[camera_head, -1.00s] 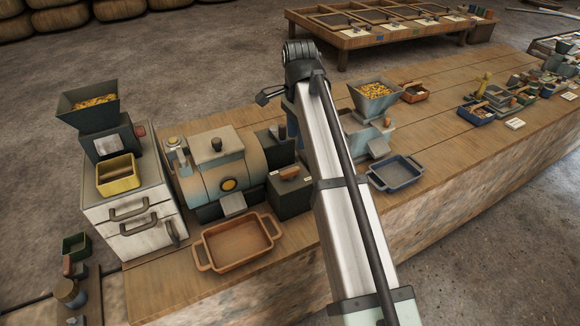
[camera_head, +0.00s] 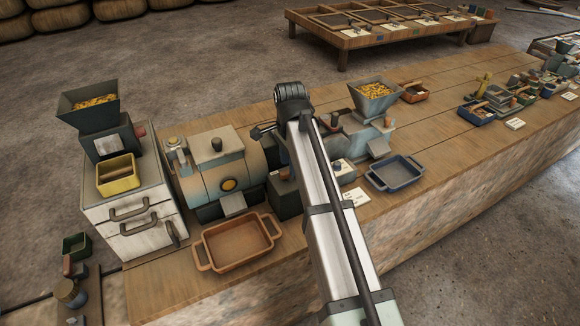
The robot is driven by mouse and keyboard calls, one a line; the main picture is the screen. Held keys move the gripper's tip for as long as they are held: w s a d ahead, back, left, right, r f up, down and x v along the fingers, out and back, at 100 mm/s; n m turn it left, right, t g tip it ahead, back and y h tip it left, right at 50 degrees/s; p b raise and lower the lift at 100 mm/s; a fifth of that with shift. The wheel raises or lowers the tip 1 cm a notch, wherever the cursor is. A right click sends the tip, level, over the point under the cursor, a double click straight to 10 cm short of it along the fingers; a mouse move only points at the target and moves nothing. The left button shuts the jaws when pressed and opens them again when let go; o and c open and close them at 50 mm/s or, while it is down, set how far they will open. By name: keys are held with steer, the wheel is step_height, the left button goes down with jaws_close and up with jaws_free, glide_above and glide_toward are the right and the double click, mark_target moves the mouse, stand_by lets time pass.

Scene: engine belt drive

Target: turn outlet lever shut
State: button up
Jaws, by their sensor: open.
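My gripper (camera_head: 259,131) shows as a small dark shape left of my wrist, between the drum machine and my arm. It is open, but its fingers are small and partly hidden. The drum machine (camera_head: 205,180) has a dark knob (camera_head: 217,144) on top, a round yellow front button and a grey chute (camera_head: 233,203). A dark box (camera_head: 284,200) stands to its right, partly behind my arm. I cannot tell which part is the outlet lever; it may be hidden behind my arm. No contact between my gripper and a lever is visible.
A brown tray (camera_head: 238,243) sits in front of the drum machine. A white cabinet (camera_head: 133,205) with a grain hopper stands left. A grey hopper machine (camera_head: 372,104), a blue tray (camera_head: 395,172) and a white card (camera_head: 356,197) are right of my arm. The bench's front right is clear.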

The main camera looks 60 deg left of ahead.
steer(key=shift+f, duration=1.1)
jaws_close()
